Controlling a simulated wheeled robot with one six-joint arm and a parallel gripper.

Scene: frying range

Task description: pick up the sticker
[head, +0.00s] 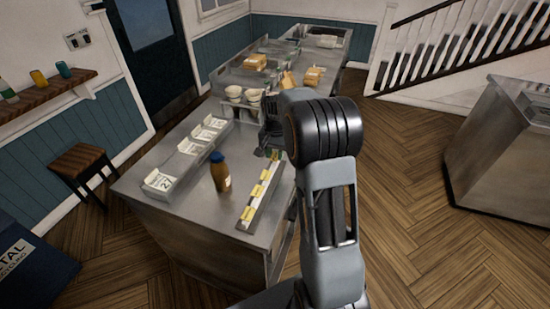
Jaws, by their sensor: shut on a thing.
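Several yellow-and-white stickers (256,190) stand in a row along a narrow strip (246,222) on the right side of the near steel counter. My gripper (268,150) is at the far end of this strip, partly hidden by my arm's wrist. It is shut on what seems to be a sticker, though the held piece is too small and dark to make out. I cannot tell whether it is clear of the strip.
A brown bottle with a blue cap (220,172) stands left of the strip on the counter (190,196). A tray with white numbered cards (160,181) lies further left. Bowls (234,93) stand behind, close to my gripper. Cardboard boxes (313,76) sit farther back.

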